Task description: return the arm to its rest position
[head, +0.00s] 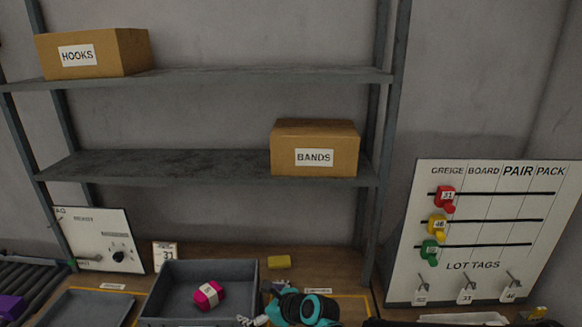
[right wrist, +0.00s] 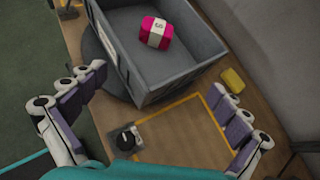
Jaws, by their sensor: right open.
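My right gripper (head: 270,303) shows at the bottom middle of the head view, beside the right side of a grey tray. In the right wrist view, the fingers of my right gripper (right wrist: 161,82) are spread wide with nothing between them. The grey tray (head: 210,264) holds a pink bundle with a pale paper band (head: 208,295). The right wrist view also shows the tray (right wrist: 178,87) and the pink bundle (right wrist: 156,32) beyond the fingertips. My left gripper is in neither view.
A yellow block (head: 279,262) lies behind my right gripper. A shelf rack holds a HOOKS box (head: 110,52) and a BANDS box (head: 330,158). A white board (head: 480,225) with coloured tags stands at the right. A dial panel (head: 100,240) stands at the left.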

